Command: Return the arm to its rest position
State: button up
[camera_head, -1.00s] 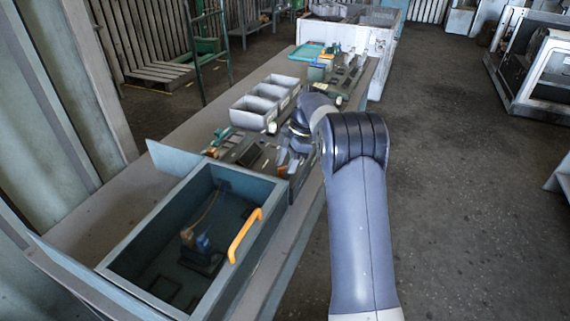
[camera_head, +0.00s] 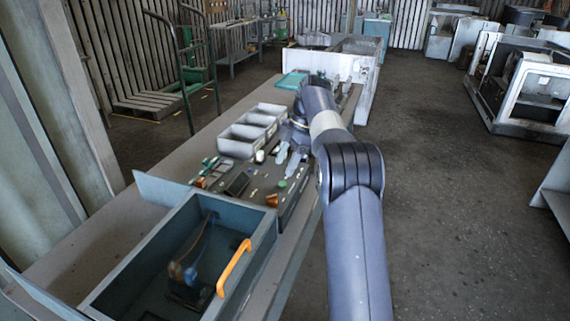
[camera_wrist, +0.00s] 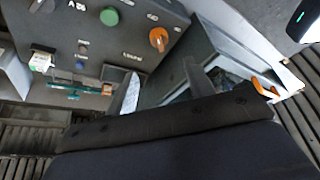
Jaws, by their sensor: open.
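My arm (camera_head: 357,240) reaches forward along the right side of the bench, with its forearm (camera_head: 322,110) now raised. My gripper (camera_head: 288,158) is above the dark panel (camera_head: 240,180) and apart from it as far as I can tell. Its two pale fingers are spread with nothing between them; they also show in the wrist view (camera_wrist: 160,85). The panel carries a green button (camera_wrist: 109,16) and an orange knob (camera_wrist: 158,40). The open blue-grey housing (camera_head: 150,245) has an orange handle (camera_head: 234,267), and wired parts (camera_head: 185,275) lie inside.
A grey compartment bin (camera_head: 240,140) and a teal tray (camera_head: 291,80) stand farther along the bench (camera_head: 130,222). A pale crate (camera_head: 340,65) is at the far end. Open floor (camera_head: 450,210) lies to the right. A white-framed machine (camera_head: 530,90) stands beyond.

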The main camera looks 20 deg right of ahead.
aim_at(274, 195)
jog(key=x, duration=1.1)
jog(key=shift+r, duration=0.1)
dwell(0.4)
